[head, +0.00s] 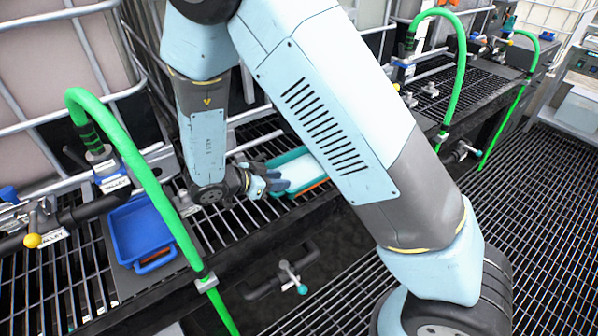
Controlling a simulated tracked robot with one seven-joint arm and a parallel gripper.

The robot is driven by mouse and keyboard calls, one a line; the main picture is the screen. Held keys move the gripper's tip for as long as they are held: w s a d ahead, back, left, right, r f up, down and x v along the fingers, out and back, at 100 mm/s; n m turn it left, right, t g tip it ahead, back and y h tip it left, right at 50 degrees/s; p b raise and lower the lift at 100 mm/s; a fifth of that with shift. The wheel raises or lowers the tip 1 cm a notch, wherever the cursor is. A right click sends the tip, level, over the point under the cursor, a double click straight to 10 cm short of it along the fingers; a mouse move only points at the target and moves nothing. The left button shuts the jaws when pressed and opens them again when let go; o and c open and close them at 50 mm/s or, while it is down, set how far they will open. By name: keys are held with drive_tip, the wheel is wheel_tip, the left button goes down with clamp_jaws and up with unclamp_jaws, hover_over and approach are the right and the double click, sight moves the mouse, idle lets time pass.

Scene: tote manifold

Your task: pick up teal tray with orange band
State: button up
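The teal tray (280,159) sits on the black grating shelf near the picture's middle. It has a pale inside, and a bit of orange (313,184) shows along its near side. My arm hides its right part. My gripper (280,184) is at the tray's near left edge, with its fingers pointing right, overlapping the rim in the picture. I cannot tell whether the fingers touch the tray or whether they are open or shut.
A blue tray (140,232) sits on the grating at left, behind a green hose (150,180). Another green hose (461,70) arches at right. Caged tanks stand behind the shelf. A valve with a teal knob (301,288) is below the shelf edge. Grated floor is open at right.

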approach(312, 181)
drive_tip(key=x, duration=0.4)
drive_tip(key=shift+w+a+f, duration=0.2)
drive_tip(key=shift+r+x, duration=0.2)
drive_tip(key=shift+x, duration=2.7)
drive_tip(key=shift+s+d, duration=0.1)
drive_tip(key=shift+d, duration=0.05)
drive_tip(key=shift+c, duration=0.4)
clamp_jaws()
